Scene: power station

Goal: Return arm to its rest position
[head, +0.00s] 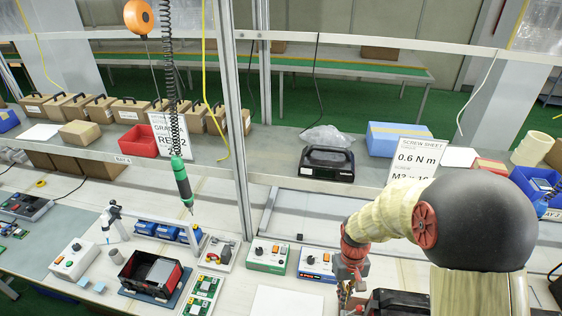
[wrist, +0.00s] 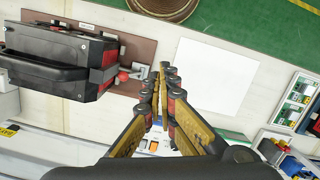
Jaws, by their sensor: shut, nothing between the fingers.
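My arm comes in from the right of the head view, bent downward over the workbench (head: 404,272). My gripper (head: 347,300) hangs low near the bench's front edge, partly cut off by the frame. In the wrist view my gripper (wrist: 163,72) has its fingers together and holds nothing. Below it in that view are a white sheet (wrist: 212,78) and a black case with red trim (wrist: 60,60) on a brown board. The case stands to the left of the fingers and looks apart from them.
A green-tipped screwdriver (head: 182,180) hangs on a coiled cord over the bench. Control boxes (head: 268,257) and a red-black bin (head: 152,273) stand along the front. A shelf with a black handled case (head: 327,163) and a metal post (head: 236,110) are behind.

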